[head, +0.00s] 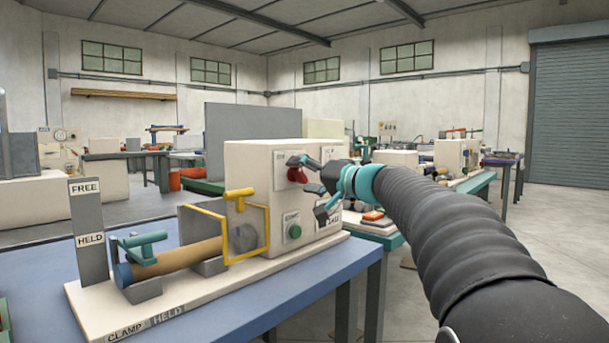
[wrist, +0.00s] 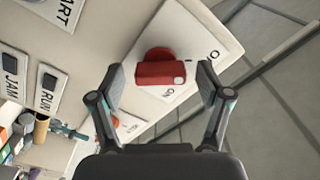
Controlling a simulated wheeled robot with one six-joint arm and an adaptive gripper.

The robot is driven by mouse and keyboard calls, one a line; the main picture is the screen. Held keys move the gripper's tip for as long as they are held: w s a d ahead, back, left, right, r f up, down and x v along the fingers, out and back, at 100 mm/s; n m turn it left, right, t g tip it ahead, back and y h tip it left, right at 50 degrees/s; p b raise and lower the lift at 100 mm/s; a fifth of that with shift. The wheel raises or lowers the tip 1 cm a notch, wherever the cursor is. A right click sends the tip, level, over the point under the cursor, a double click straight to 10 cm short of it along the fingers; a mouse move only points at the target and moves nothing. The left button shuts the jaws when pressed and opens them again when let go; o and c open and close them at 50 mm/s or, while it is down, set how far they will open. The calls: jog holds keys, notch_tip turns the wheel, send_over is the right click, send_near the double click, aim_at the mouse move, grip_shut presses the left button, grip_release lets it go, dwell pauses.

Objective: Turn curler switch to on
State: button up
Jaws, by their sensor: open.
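The curler switch is a red rotary knob (wrist: 158,73) on a white plate, seen close in the wrist view. A label starting with "O" is partly visible at the plate's right, and a label reading "ON" is below the knob. The knob's bar lies roughly level in that view, with a small pale mark near its right end; I cannot tell which label it points to. My gripper (wrist: 161,78) is open, one finger on each side of the knob, with gaps showing. In the head view the red knob (head: 297,175) is partly hidden by my gripper (head: 306,174).
The cream machine housing (head: 262,165) stands on a blue bench (head: 215,318). A green button (head: 294,231), a yellow guard frame (head: 242,240) and a clamped brown roll (head: 190,256) are left of my arm. Labels "JAM" and "RUN" (wrist: 47,90) are beside the knob.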

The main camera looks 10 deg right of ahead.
jog(key=c, duration=1.2)
jog(key=shift+o, duration=0.2)
jog(key=shift+m, duration=0.4)
jog(key=m, duration=0.2)
jog(key=shift+m, duration=0.4)
jog(key=m, duration=0.4)
jog(key=shift+m, duration=0.3)
jog(key=m+p, duration=0.1)
jog(key=m, duration=0.2)
jog(key=shift+r+m, duration=0.1)
jog(key=shift+m, duration=0.2)
jog(key=shift+m+p, duration=1.15)
jog(key=shift+m, duration=0.85)
